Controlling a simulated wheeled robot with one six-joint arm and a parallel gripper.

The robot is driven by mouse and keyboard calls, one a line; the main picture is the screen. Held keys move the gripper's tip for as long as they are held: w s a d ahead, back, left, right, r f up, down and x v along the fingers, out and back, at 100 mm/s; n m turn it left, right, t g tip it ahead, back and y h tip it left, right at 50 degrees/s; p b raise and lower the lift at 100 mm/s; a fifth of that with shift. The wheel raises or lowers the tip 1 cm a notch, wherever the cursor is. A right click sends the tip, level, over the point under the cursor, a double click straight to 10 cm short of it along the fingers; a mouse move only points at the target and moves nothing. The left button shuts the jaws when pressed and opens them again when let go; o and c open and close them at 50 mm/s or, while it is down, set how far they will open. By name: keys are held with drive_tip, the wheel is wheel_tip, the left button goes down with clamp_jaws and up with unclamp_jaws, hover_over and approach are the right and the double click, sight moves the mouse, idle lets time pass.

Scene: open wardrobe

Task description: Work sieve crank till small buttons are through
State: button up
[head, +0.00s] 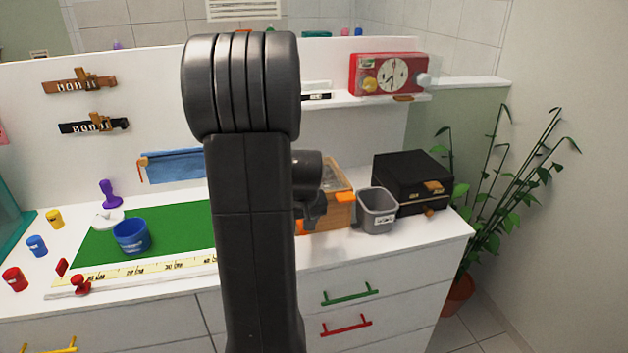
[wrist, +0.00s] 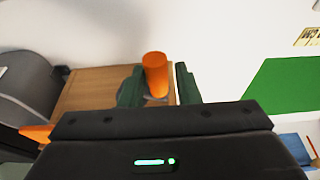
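The sieve appears to be the wooden box (head: 340,216) on the counter, largely hidden behind my arm in the head view. Its wooden top also shows in the wrist view (wrist: 88,88). An upright orange knob (wrist: 155,70), apparently the crank handle, stands between my gripper's two dark green fingers (wrist: 160,88). The left finger is close against or overlapping the knob; a narrow gap shows at the right finger. In the head view my gripper (head: 312,205) is over the box, mostly hidden by my arm. No buttons can be made out in either view.
A grey bin (head: 377,212) stands right of the box, close to it, with a black case (head: 412,180) behind. A green mat (head: 180,228) with a blue cup (head: 131,236) lies to the left. A red clock box (head: 388,75) sits on the ledge above.

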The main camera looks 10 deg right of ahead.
drive_tip(key=shift+o, duration=1.3)
drive_tip(key=shift+a, duration=0.45)
drive_tip(key=shift+d, duration=0.55)
drive_tip(key=shift+c, duration=1.2)
drive_tip(key=shift+d, duration=0.35)
drive_tip(key=o, duration=0.4)
drive_tip(key=shift+w+d+r, duration=0.1)
drive_tip(key=shift+d, duration=0.6)
drive_tip(key=o, duration=0.8)
drive_tip(key=shift+d, duration=0.8)
